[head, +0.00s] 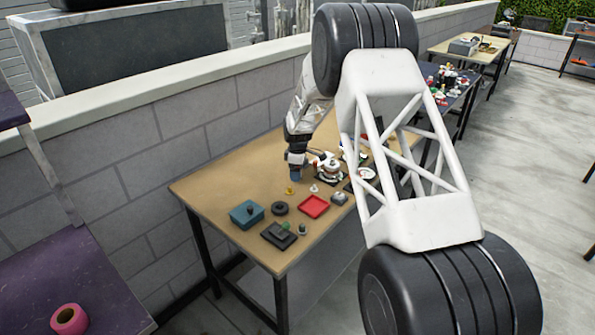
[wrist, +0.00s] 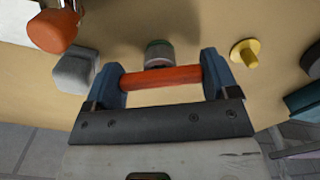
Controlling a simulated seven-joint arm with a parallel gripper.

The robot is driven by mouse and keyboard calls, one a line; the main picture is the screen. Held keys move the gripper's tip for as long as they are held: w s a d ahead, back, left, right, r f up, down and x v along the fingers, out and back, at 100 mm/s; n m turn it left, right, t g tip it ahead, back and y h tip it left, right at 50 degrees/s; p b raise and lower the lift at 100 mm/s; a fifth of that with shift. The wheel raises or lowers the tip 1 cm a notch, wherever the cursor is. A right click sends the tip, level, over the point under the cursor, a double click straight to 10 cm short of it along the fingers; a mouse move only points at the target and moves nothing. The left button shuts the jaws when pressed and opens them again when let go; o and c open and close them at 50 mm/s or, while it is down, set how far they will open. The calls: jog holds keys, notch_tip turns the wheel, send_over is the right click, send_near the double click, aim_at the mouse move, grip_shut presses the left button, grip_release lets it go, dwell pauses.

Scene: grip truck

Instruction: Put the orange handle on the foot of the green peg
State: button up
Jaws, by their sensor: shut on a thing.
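My gripper (wrist: 163,80) has two blue fingers and is shut on the orange handle (wrist: 174,78), a smooth bar lying crosswise between them. In the head view my gripper (head: 297,174) is low over the tan table, and the handle cannot be made out there. A short peg (wrist: 158,57) with a grey end and a dark green rim shows just beyond the handle in the wrist view, close to its middle. It looks like the green peg. Whether handle and peg touch, I cannot tell. I cannot pick this peg out with certainty in the head view.
A yellow peg (wrist: 246,53) stands right of the fingers; a grey block (wrist: 75,72) and an orange-red piece (wrist: 52,28) are left. On the table (head: 215,190) are a teal box (head: 246,214), a black ring (head: 280,208), a red tray (head: 313,206) and a black tray (head: 272,238).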

jog(key=shift+f, duration=0.2)
jog(key=o, duration=0.8)
jog(key=shift+o, duration=0.2)
jog(key=shift+r, duration=0.1)
jog(key=shift+r, duration=3.65)
jog(key=shift+r, duration=0.1)
